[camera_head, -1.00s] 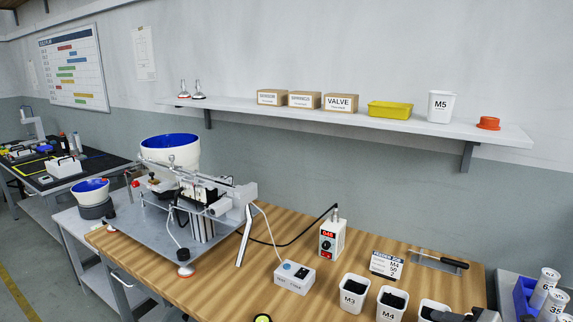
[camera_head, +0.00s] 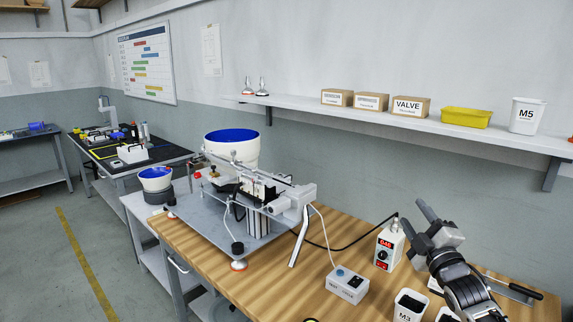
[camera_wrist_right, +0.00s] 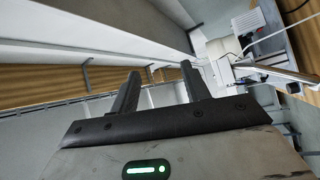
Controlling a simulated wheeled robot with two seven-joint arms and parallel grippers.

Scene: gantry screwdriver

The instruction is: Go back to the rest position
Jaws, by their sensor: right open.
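My right gripper (camera_head: 428,222) is at the lower right in the head view, raised above the right part of the wooden bench (camera_head: 215,272). Its two fingers are apart with nothing between them. The right wrist view shows the same open, empty fingers (camera_wrist_right: 158,80) with the shelf edge and bench tilted behind them. The screw-feeding machine (camera_head: 265,195) with its blue-lined bowl (camera_head: 232,148) stands on the bench, left of the gripper and apart from it. My left gripper does not show.
A controller with a red display (camera_head: 389,250) stands just left of my right gripper. A button box (camera_head: 347,286) and an M3 bin (camera_head: 409,306) are in front. A wall shelf (camera_head: 400,121) with boxes, a yellow tray (camera_head: 466,117) and an M5 bin (camera_head: 527,115) runs behind.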

